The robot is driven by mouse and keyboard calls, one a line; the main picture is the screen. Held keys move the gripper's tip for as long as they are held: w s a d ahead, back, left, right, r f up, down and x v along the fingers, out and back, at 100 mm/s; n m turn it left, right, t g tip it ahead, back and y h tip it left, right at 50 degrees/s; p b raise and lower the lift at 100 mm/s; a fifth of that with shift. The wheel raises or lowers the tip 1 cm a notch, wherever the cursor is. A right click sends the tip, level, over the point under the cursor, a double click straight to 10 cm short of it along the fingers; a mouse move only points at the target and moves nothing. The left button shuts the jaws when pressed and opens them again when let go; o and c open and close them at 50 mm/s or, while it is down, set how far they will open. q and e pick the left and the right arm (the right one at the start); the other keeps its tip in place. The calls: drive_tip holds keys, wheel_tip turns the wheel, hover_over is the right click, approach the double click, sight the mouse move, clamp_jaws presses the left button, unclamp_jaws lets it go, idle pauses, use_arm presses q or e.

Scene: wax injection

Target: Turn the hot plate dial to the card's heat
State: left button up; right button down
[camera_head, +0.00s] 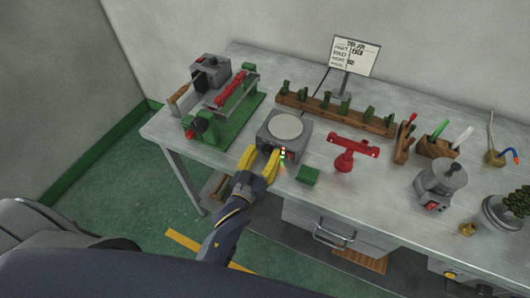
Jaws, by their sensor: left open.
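The hot plate (285,127) is a grey box with a pale round top, near the front edge of the bench. My left gripper (261,160), with yellow fingers, is open at the front of the hot plate. Its fingers cover part of the plate's front face, and I cannot tell whether they touch it. Small lit marks show beside the fingertips; the dial itself is not clear. The job card (354,56) stands on a post at the back of the bench; its small lettering is too blurred to read surely. My right gripper is not in view.
A green machine (231,122) stands left of the hot plate. A wooden rack (334,114) with green pieces lies behind it. A small green block (308,175) and a red stand (345,160) are close on the right. A grey pot (440,180) stands farther right.

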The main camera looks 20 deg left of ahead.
use_arm(q)
drive_tip(key=shift+w, duration=0.2)
clamp_jaws()
idle(0.4)
